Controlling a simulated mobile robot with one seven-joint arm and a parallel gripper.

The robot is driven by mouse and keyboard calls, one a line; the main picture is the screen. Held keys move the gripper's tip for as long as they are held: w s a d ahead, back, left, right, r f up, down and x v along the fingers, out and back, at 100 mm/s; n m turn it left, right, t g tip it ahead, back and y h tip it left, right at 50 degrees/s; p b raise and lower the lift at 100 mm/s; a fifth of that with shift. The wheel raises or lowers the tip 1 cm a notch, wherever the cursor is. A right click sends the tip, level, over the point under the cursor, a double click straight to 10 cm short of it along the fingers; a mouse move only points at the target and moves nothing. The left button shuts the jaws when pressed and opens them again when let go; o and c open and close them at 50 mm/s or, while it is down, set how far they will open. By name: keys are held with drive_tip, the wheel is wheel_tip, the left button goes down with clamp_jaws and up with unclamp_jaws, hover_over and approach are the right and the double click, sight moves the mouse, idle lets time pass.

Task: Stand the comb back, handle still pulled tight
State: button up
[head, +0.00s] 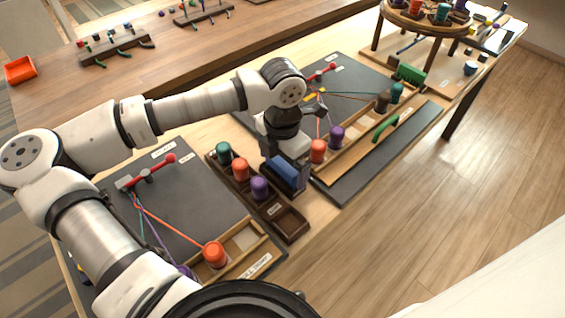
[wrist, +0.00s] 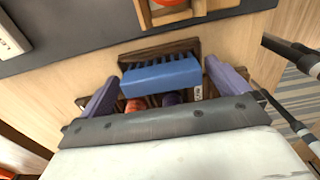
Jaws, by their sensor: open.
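My gripper (wrist: 165,88) is open, with one finger near each end of the comb and gaps visible. Whether the comb rests fully in a slot is hidden. A red-handled lever (head: 150,172) stands on the near dark board, with coloured cords running from it. Another red-handled lever (head: 322,74) is on the far board, partly behind my arm.
The rack (head: 270,208) in the head view holds green, orange and purple spools, with an empty compartment at its front end. An orange spool (head: 214,254) stands on the near board's wooden strip. A green brush (head: 410,75) and a round stand (head: 425,18) are farther right.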

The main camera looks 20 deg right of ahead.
wheel_tip(320, 180, up, 13)
drive_tip(key=b, duration=0.1)
drive_tip(key=shift+s, duration=0.15)
